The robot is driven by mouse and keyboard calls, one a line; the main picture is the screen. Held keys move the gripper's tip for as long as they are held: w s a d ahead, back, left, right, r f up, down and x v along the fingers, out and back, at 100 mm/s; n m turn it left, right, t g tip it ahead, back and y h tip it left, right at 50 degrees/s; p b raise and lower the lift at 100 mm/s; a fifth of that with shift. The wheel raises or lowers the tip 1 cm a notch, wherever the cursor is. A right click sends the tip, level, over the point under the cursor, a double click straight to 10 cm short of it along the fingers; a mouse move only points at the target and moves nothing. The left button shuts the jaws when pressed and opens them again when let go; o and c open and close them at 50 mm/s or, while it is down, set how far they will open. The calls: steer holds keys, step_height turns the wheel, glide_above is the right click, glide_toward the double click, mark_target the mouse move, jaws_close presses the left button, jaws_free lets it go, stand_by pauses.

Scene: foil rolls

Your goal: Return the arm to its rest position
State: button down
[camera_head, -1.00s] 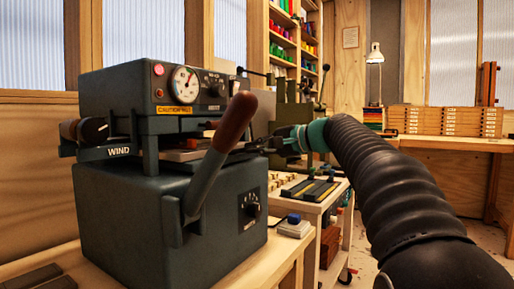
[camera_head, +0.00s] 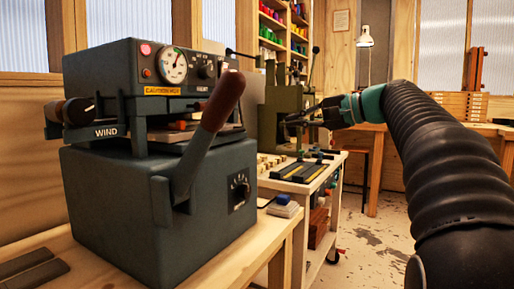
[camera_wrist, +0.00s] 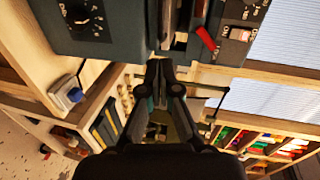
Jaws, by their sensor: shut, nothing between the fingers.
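My arm (camera_head: 445,160) reaches in from the right in the head view, with a black ribbed sleeve and a teal wrist. My gripper (camera_head: 287,122) points left, in front of the green machine at the back. It also shows in the wrist view (camera_wrist: 160,66), with its fingers together and nothing between them. The dark grey-green foil machine (camera_head: 150,190) stands on the bench to the left, with a dial gauge and a brown-handled lever (camera_head: 218,105). The fingertips appear apart from this machine.
A cart (camera_head: 335,172) behind the machine holds a dark tray with yellow strips (camera_head: 302,172) and small wooden blocks. A blue-and-white button box (camera_head: 283,206) sits on the bench edge. The floor (camera_head: 365,235) right of the cart is open.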

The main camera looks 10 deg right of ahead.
steer(key=s+d+f+g+h, duration=0.1)
steer(key=s+d+f+h, duration=0.15)
steer(key=f, duration=0.85)
steer(key=s+d+f+g+h, duration=0.15)
steer(key=f+h, duration=0.25)
steer(key=f, duration=0.7)
steer(key=s+a+f+n+h, duration=0.1)
steer(key=s+a+f+n, duration=0.1)
steer(key=s+f, duration=0.3)
steer(key=s+a+f+n+g+h, duration=0.1)
steer(key=s+f, duration=0.5)
steer(key=s, duration=0.6)
steer(key=s+a+f+n+g+h, duration=0.1)
steer(key=s+a+f+n+h, duration=0.2)
steer(key=s, duration=0.6)
steer(key=shift+a+f+n, duration=0.9)
steer(key=shift+a+f, duration=0.5)
steer(key=shift+a, duration=0.25)
